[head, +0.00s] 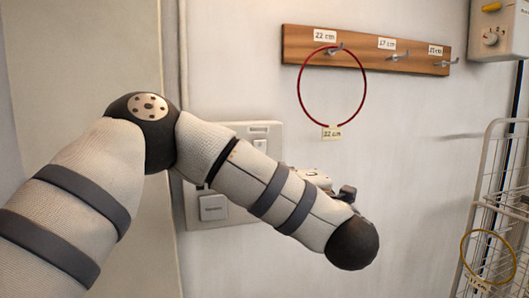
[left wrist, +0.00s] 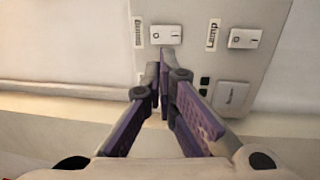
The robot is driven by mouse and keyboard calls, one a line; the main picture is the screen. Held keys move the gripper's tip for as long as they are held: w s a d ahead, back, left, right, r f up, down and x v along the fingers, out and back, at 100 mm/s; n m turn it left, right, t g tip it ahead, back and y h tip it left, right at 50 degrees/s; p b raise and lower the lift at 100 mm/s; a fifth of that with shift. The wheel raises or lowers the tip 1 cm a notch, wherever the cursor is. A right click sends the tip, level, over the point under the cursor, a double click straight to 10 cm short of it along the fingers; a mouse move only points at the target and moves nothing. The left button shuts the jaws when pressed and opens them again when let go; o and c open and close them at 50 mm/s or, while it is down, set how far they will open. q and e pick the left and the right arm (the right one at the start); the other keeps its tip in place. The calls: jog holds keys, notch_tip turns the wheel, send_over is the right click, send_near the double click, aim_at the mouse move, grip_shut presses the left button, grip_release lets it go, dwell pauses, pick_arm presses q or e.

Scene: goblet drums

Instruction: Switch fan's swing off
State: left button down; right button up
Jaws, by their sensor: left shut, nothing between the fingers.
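A light wall panel (head: 262,128) is partly hidden behind my left arm in the head view. In the left wrist view the panel (left wrist: 200,60) carries a white rocker switch (left wrist: 166,35) with a label too small to read, and a second rocker (left wrist: 244,38) labelled "Lamp". Which way either is pressed is unclear. My left gripper (left wrist: 164,62) is shut and empty, its tips just below the unreadably labelled switch in the picture; contact cannot be told. In the head view it is mostly hidden behind the arm. No fan is recognisable. My right gripper is out of view.
A square button (head: 213,207) sits low on the panel. To its right hang a wooden hook rail (head: 370,50) and a red ring (head: 300,88).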

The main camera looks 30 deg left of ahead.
aim_at(260, 147)
pick_arm(q)
jog(key=x, duration=1.2)
jog(key=shift+w+a+b, duration=0.25)
jog(key=shift+b, duration=0.15)
jog(key=shift+w+a+r, duration=0.1)
jog(key=shift+w+a, duration=0.1)
jog(key=shift+a, duration=0.05)
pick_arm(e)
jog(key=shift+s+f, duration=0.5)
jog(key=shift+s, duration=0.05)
